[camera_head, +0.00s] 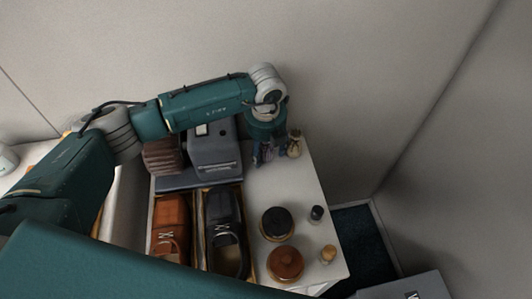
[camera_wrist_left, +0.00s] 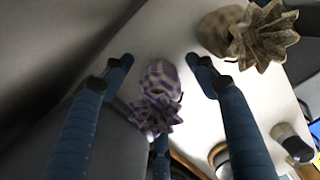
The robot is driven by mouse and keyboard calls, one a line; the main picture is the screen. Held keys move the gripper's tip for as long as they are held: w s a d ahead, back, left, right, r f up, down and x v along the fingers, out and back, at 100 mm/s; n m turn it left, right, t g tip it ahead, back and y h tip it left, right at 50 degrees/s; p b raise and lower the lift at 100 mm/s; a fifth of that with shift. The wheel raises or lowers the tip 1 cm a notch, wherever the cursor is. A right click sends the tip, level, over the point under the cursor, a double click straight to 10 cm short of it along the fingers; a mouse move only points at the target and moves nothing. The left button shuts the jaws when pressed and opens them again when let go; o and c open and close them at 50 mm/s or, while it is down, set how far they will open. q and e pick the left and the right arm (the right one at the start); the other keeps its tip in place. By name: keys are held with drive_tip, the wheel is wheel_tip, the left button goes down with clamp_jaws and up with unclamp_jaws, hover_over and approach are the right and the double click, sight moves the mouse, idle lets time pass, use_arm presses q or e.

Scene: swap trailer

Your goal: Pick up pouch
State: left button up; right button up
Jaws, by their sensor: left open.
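A purple-and-white checked pouch (camera_wrist_left: 162,80) with a gathered top stands on the white table top. In the left wrist view it lies between the spread fingers of my left gripper (camera_wrist_left: 160,68), with a visible gap on each side. My left gripper (camera_head: 266,155) is open and points down at the table's back edge in the head view, where it mostly hides the checked pouch. A beige pouch (camera_head: 294,144) with a ruffled top stands just right of the gripper; it also shows at the upper right of the left wrist view (camera_wrist_left: 262,35). My right gripper is not in view.
A grey boxy device (camera_head: 213,152) stands left of the gripper. Brown shoes (camera_head: 171,222) and dark shoes (camera_head: 224,232) lie in front of it. A black-lidded jar (camera_head: 277,223), a brown jar (camera_head: 285,264) and small bottles stand toward the front right. A wall rises behind.

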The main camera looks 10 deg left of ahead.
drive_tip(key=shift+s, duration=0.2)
use_arm(q)
drive_tip(key=shift+r, duration=0.1)
drive_tip(key=c, duration=1.2)
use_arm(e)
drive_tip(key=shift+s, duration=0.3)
use_arm(q)
drive_tip(key=shift+r, duration=0.1)
drive_tip(key=shift+c, duration=0.2)
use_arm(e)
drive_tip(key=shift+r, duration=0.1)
use_arm(q)
wheel_tip(320, 180, up, 20)
drive_tip(key=p, duration=1.1)
drive_tip(key=s+a+r+n+g, duration=0.1)
drive_tip(key=s+n, duration=0.4)
drive_tip(key=n, duration=0.6)
drive_tip(key=s+a+r+n+g, duration=0.1)
drive_tip(key=s+a+r+n, duration=0.3)
drive_tip(key=n, duration=0.7)
drive_tip(key=s+a+r+n, duration=0.2)
drive_tip(key=s+r+n, duration=0.4)
drive_tip(key=n, duration=0.5)
drive_tip(key=shift+a+r+n+g, duration=0.2)
drive_tip(key=shift+r+n+g, duration=0.05)
drive_tip(key=shift+n+g, duration=0.15)
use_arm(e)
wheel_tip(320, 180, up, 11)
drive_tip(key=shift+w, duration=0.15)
